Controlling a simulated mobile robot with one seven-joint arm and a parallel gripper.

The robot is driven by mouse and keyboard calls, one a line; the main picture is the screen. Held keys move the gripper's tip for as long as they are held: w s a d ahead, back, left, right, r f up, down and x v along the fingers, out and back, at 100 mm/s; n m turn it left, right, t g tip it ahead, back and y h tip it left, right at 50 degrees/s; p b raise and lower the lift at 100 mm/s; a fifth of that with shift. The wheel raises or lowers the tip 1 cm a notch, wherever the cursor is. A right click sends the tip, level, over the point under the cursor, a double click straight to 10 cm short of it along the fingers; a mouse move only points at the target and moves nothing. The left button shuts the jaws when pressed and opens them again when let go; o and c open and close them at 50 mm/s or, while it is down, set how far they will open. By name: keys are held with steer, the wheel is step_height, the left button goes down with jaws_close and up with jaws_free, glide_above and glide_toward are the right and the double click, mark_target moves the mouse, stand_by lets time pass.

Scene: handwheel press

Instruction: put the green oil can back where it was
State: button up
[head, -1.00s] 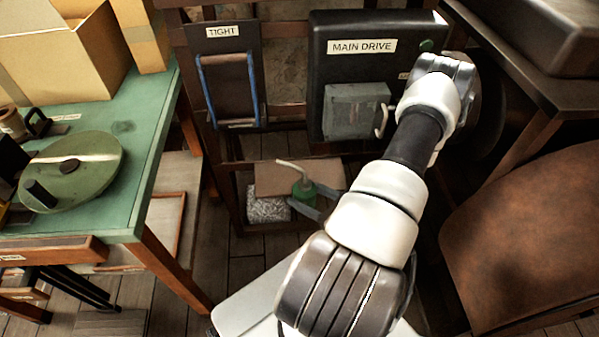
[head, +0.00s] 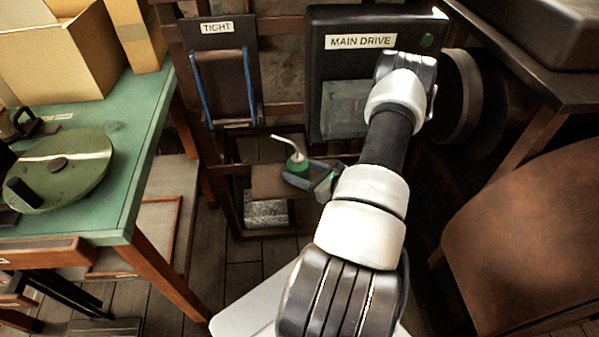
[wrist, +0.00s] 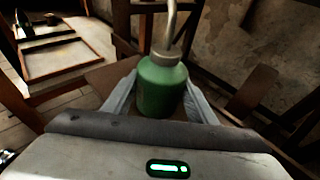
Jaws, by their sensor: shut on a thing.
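The green oil can (head: 298,163) has a pale curved spout that points up and to the left in the head view. My gripper (head: 303,175) is shut on its body, with one finger on each side. In the wrist view the green oil can (wrist: 162,88) stands between the two fingers of my gripper (wrist: 160,100), its grey cap and spout up. In the head view the can is in front of a low brown shelf board (head: 268,183) below the main drive box. I cannot tell whether its base touches anything; the base is hidden.
The main drive box (head: 385,25) and the board labelled TIGHT (head: 223,60) hang above the shelf. A green-topped table (head: 125,190) with a green handwheel (head: 75,180) stands left. A brown seat-like panel (head: 520,230) is at right. A grey speckled block (head: 266,214) lies under the shelf board.

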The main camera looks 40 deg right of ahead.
steer(key=shift+r, duration=0.15)
steer(key=o, duration=1.3)
steer(key=p+v, duration=0.2)
steer(key=v, duration=1)
